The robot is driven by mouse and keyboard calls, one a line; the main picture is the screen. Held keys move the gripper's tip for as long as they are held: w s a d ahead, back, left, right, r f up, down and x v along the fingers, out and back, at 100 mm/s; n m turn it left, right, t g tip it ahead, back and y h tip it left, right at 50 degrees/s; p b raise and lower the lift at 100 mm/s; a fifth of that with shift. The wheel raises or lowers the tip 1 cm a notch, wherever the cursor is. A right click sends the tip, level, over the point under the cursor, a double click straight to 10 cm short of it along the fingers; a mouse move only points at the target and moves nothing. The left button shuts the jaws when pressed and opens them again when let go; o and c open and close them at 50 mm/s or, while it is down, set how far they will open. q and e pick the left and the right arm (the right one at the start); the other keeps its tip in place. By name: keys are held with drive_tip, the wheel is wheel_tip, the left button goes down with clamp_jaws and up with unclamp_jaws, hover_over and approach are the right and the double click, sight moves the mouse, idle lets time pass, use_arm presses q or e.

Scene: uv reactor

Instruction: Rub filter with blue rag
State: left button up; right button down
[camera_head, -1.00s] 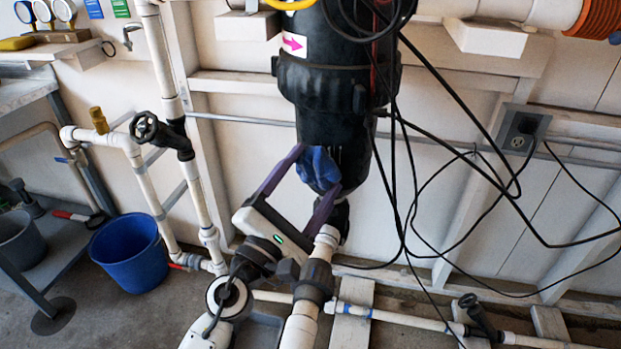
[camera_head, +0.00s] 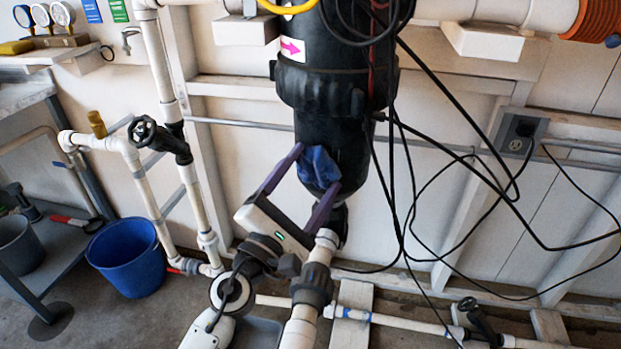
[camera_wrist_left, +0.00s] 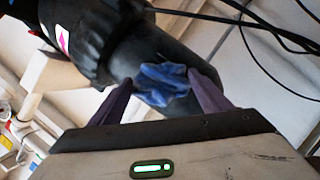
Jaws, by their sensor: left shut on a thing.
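The filter (camera_head: 336,90) is a large black cylinder hanging upright near the centre of the head view. Its dark body also shows in the left wrist view (camera_wrist_left: 140,51). The blue rag (camera_head: 320,168) is crumpled against the lower front of the filter. In the left wrist view the rag (camera_wrist_left: 165,84) sits between the purple fingertips, over the filter's surface. My left gripper (camera_head: 314,172) is shut on the rag, its two fingers reaching up from below. Whether the rag presses firmly on the filter cannot be told. My right gripper is not in view.
Black cables (camera_head: 440,190) hang in loops right of the filter. White pipes with a black valve (camera_head: 160,136) stand at the left. A blue bucket (camera_head: 127,258) is on the floor at left. A grey outlet box (camera_head: 521,133) is on the right wall.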

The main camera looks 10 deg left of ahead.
use_arm(q)
drive_tip(key=shift+w, duration=0.2)
drive_tip(key=shift+d, duration=0.1)
drive_tip(key=shift+d+p, duration=0.3)
drive_tip(key=shift+d, duration=1.65)
drive_tip(key=shift+w+a+r, duration=0.1)
drive_tip(key=shift+w+a, duration=0.05)
drive_tip(key=shift+a, duration=2.05)
drive_tip(key=s, duration=0.4)
drive_tip(key=shift+s+d, duration=0.1)
drive_tip(key=shift+s, duration=0.95)
